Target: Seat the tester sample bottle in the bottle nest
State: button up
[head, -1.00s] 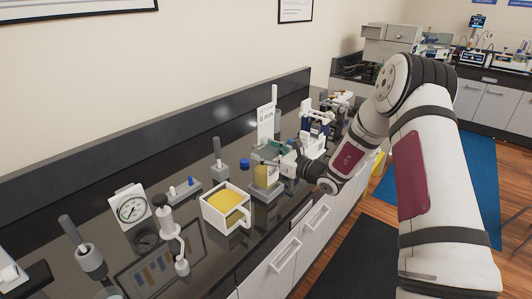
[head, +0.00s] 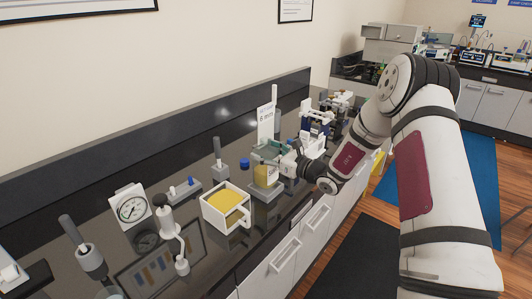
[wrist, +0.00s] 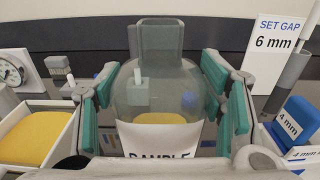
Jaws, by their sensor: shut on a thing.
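The sample bottle (wrist: 160,85) is clear, with a neck on top, a white label reading SAMPLE and yellow oil inside. In the head view the bottle (head: 265,176) stands upright at the front of the counter. My gripper (wrist: 160,100) is shut on it, with teal finger pads on both sides of its body. The gripper (head: 270,152) also shows in the head view, around the bottle's upper part. A grey block, seemingly the bottle nest (head: 268,195), is directly below the bottle. I cannot tell whether the bottle's bottom touches it or is inside it.
A white square jug (head: 210,212) of yellow oil stands just left of the bottle. A "SET GAP 6 mm" sign (wrist: 277,35) and blue 4 mm gauge blocks (wrist: 292,122) are to the right in the wrist view. A dial gauge (head: 131,207) stands farther left.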

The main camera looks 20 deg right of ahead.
jog(key=shift+f+b, duration=0.6)
jog(key=shift+f, duration=1.05)
dwell(0.4)
jog(key=o, duration=1.9)
jog(key=shift+o, duration=0.6)
jog(key=shift+f, duration=0.15)
jog(key=shift+s+d, duration=0.1)
jog(key=shift+s, duration=0.05)
jog(key=v, duration=1.1)
jog(key=shift+s+d, duration=0.2)
jog(key=shift+s, duration=0.1)
